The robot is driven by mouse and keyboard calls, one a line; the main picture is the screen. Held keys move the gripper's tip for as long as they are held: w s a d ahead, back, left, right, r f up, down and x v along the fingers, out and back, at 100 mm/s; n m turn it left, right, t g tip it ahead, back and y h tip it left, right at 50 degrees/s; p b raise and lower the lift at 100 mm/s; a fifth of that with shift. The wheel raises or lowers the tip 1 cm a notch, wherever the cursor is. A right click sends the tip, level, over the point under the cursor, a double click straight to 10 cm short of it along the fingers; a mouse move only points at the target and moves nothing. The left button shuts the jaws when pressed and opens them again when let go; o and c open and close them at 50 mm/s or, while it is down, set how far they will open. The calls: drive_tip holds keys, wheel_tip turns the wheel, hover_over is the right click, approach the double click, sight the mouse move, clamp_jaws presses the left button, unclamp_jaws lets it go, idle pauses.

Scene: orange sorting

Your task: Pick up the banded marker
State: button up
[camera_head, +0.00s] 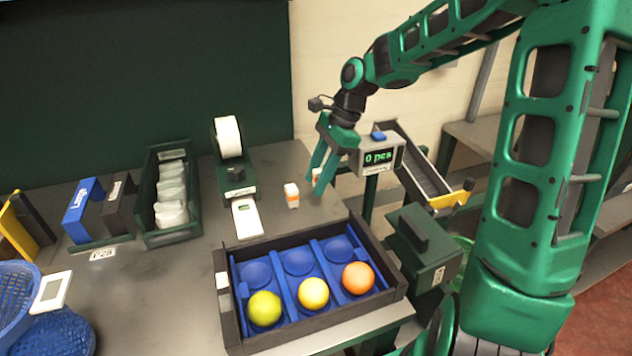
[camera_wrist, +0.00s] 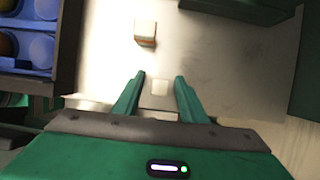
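The banded marker (camera_head: 291,195), a small white block with an orange band, stands on the grey table left of my gripper in the head view. It also shows in the wrist view (camera_wrist: 145,33), beyond the fingertips and a little left. My gripper (camera_head: 317,185) points down, with its green fingers apart. In the wrist view, a second small white block (camera_wrist: 159,88) appears between the open fingers (camera_wrist: 160,77), with gaps on both sides. In the head view this block (camera_head: 316,174) is mostly hidden by the fingers. I cannot tell whether it has a band.
A dark tray (camera_head: 226,304) with blue cups holds three fruits in front. A label dispenser (camera_head: 228,140) and a green bin (camera_head: 147,180) stand to the left. A counter display (camera_head: 381,158) and chute (camera_head: 418,170) are close right of my gripper.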

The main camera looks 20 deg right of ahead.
sight(316, 171)
clamp_jaws()
drive_tip(key=shift+r, duration=0.2)
drive_tip(key=shift+r, duration=0.3)
wheel_tip(316, 171, up, 4)
drive_tip(key=shift+a+f, duration=0.15)
drive_tip(key=shift+f, duration=0.05)
drive_tip(key=s+a+r, duration=0.5)
drive_tip(key=a+r, duration=0.1)
drive_tip(key=a, duration=0.4)
drive_tip(key=shift+r, duration=0.25)
drive_tip(key=shift+s+a, duration=0.15)
